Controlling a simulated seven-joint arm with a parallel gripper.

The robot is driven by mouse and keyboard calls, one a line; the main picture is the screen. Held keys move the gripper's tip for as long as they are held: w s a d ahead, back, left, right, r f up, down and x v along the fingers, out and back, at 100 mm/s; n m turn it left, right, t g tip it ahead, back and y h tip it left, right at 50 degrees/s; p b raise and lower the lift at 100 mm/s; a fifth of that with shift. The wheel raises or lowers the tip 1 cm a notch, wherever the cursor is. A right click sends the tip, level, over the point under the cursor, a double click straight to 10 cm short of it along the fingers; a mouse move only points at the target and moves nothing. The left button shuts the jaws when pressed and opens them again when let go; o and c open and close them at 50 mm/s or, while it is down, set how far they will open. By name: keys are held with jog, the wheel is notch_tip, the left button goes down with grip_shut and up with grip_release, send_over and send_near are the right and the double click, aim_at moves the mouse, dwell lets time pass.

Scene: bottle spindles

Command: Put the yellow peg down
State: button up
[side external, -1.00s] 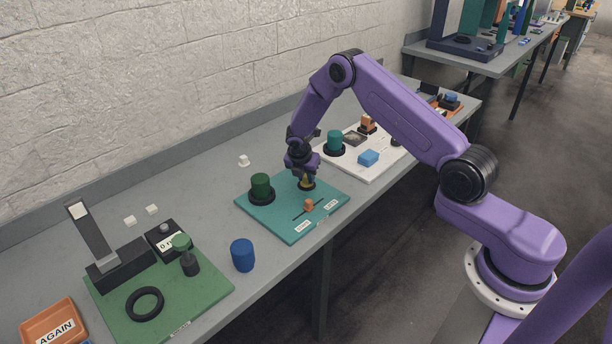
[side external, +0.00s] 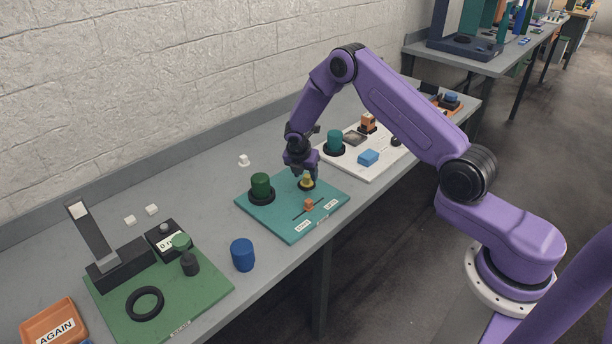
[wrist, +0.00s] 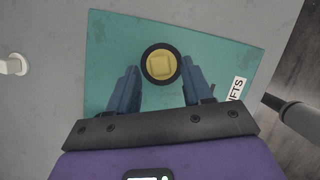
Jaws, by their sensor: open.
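The yellow peg (side external: 307,182) stands in a dark round ring on the teal board (side external: 283,225). My gripper (side external: 304,172) is just above and beside the peg in the side view. In the wrist view my gripper (wrist: 161,78) is open, with its two fingers apart on either side of the ring's near edge. No contact with the peg shows.
A dark green cylinder (side external: 261,184) in a black ring and an orange slider (side external: 309,204) share the teal board. A blue cylinder (side external: 242,255) stands on the bench near its front edge. A white board (side external: 375,173) with several items lies to the right.

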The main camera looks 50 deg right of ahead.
jog(key=v, duration=1)
jog(key=s+a+r+m+y, duration=0.1)
jog(key=s+a+r+m, duration=0.1)
jog(key=s+a+r, duration=0.5)
jog(key=s+a+r+m+y, duration=0.1)
jog(key=s+a+r+m, duration=0.25)
jog(key=s+a, duration=0.35)
jog(key=s+d+r+m+y, duration=0.1)
jog(key=s+r+m, duration=0.1)
jog(key=s, duration=1.1)
jog(key=s+d+r+m+g+y, duration=0.1)
jog(key=s+m, duration=0.1)
jog(key=s, duration=1.2)
jog(key=shift+s+d+r, duration=0.2)
jog(key=shift+d+r, duration=0.1)
jog(key=shift+r, duration=0.1)
